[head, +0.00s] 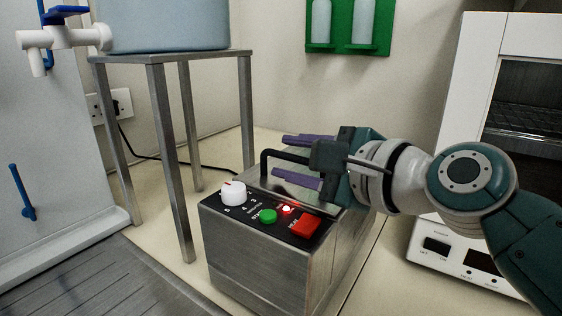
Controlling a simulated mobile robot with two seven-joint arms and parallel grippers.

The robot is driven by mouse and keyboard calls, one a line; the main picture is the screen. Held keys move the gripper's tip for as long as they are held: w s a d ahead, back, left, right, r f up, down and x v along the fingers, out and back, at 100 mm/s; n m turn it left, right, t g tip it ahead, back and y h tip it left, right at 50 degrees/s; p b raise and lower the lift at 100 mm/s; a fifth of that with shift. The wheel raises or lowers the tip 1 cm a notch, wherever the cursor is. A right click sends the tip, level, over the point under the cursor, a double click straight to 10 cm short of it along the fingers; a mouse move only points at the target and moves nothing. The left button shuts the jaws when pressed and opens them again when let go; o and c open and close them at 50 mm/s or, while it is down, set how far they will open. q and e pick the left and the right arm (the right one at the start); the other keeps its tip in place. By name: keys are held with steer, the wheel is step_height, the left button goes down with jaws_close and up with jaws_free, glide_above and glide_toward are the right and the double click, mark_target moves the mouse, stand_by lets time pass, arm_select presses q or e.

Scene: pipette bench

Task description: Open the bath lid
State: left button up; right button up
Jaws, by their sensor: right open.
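The bath (262,261) is a steel box on the bench, with a white dial (233,193), a green button (268,216), a red switch (305,226) and a lit red lamp on its front panel. Its lid appears shut, mostly hidden behind my right gripper. A black lid handle (268,157) shows at the lid's left. My right gripper (288,158) comes in from the right over the lid. Its purple fingers are open, one on the far side and one on the near side of the handle; contact cannot be told. My left gripper is not in view.
A metal stand (155,110) with a blue-grey tank (165,25) and white tap (62,38) stands left of the bath. A white appliance (470,255) stands at right. A green bottle holder (350,28) hangs on the wall. A grooved metal surface (80,285) lies front left.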

steer(key=shift+w+a, duration=0.2)
steer(key=shift+w, duration=0.05)
jaws_close()
stand_by(1.4)
